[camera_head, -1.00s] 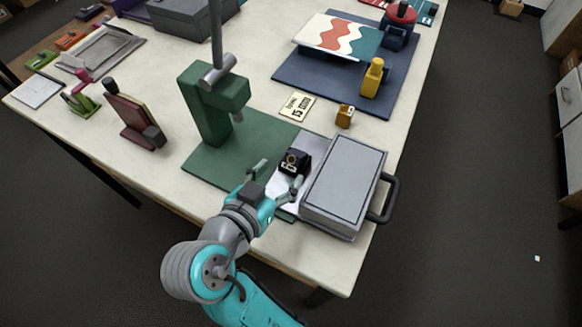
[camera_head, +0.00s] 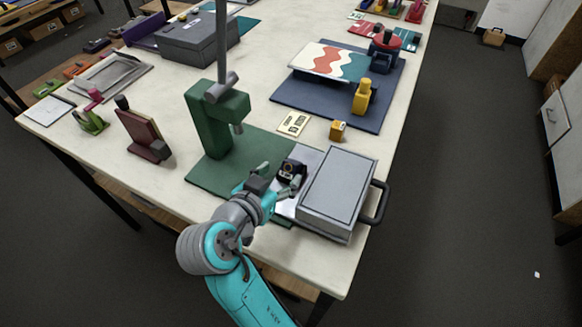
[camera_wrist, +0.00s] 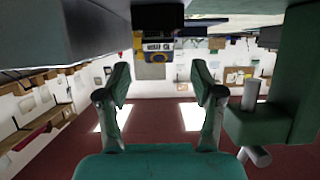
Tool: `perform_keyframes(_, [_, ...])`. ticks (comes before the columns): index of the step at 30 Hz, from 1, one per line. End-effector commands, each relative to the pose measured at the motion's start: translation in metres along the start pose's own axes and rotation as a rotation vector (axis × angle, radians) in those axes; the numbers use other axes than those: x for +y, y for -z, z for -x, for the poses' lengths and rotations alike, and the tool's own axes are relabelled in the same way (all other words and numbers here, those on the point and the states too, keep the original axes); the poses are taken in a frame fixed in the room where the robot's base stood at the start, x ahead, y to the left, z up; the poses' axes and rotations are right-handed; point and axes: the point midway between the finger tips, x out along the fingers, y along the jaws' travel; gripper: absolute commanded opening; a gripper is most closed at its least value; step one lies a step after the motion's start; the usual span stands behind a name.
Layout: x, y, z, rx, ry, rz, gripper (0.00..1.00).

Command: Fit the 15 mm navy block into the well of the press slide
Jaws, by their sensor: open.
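The navy block (camera_head: 291,172) is a small dark block with a pale marking on its front. It is on the bright metal slide plate (camera_head: 287,207) beside the green press (camera_head: 207,130). My gripper (camera_head: 281,177) is open and low over the plate, with its fingertips close to the block. Whether the fingers flank it is unclear. In the wrist view, which looks upside down, the gripper (camera_wrist: 162,85) is open and empty, with a dark block (camera_wrist: 157,16) at the top, ahead of the fingers. The well is not discernible.
A grey case (camera_head: 337,190) with a dark handle stands close to the right of the plate. The green press column stands to the left. The table's front edge is near my arm.

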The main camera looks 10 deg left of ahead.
Motion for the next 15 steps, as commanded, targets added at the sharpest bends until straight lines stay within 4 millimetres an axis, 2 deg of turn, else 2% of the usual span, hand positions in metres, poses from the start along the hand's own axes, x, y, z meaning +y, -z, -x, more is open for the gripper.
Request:
perform_keyframes(7, [0.002,0.000,-0.035,-0.001,-0.003,-0.001,0.67])
perform_keyframes(15, [0.001,0.000,-0.043,0.000,0.000,-0.001,0.67])
